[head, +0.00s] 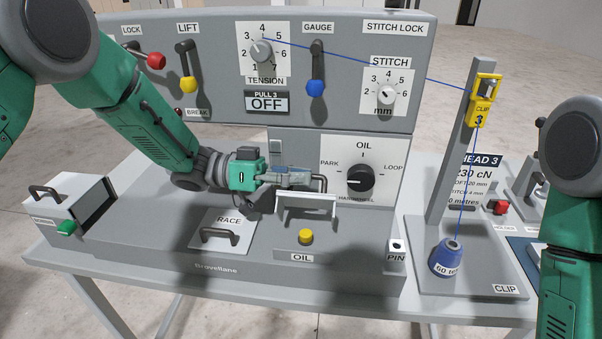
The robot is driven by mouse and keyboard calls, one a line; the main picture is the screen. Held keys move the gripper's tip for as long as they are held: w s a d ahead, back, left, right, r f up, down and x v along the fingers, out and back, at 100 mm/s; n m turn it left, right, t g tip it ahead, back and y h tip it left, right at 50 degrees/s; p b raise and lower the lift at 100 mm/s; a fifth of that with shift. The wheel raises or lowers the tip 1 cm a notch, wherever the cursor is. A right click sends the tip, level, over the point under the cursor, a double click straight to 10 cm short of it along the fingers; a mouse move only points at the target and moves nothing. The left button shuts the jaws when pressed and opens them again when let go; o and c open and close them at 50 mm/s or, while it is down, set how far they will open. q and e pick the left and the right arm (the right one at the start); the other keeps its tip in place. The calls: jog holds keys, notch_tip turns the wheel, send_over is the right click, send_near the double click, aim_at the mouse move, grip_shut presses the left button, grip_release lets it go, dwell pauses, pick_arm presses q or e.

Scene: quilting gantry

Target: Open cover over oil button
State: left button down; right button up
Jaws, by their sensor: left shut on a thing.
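The yellow oil button (305,236) sits on the front ledge above the OIL label (302,257). It shows uncovered from the front. The pale grey cover (305,202) stands raised behind and above the button, tilted up toward the panel. A dark bar handle (325,184) shows at its top. My left gripper (298,179) reaches in from the left and is shut on the cover's handle. Its fingers hide part of the handle and the cover's left edge. My right arm shows at the right edge, but its gripper is out of view.
The oil knob (360,181) is on the panel just right of the cover. The RACE plate with a handle (222,238) lies left of the button. The PIN block (396,255) and the blue spool (446,258) stand to the right.

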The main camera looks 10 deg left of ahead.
pick_arm(q)
jog(key=shift+w+a+r, duration=0.1)
jog(key=shift+w, duration=1.1)
jog(key=c, duration=1.6)
grip_release()
jog(key=shift+f, duration=0.2)
jog(key=shift+w+f, duration=0.1)
jog(key=shift+w, duration=0.05)
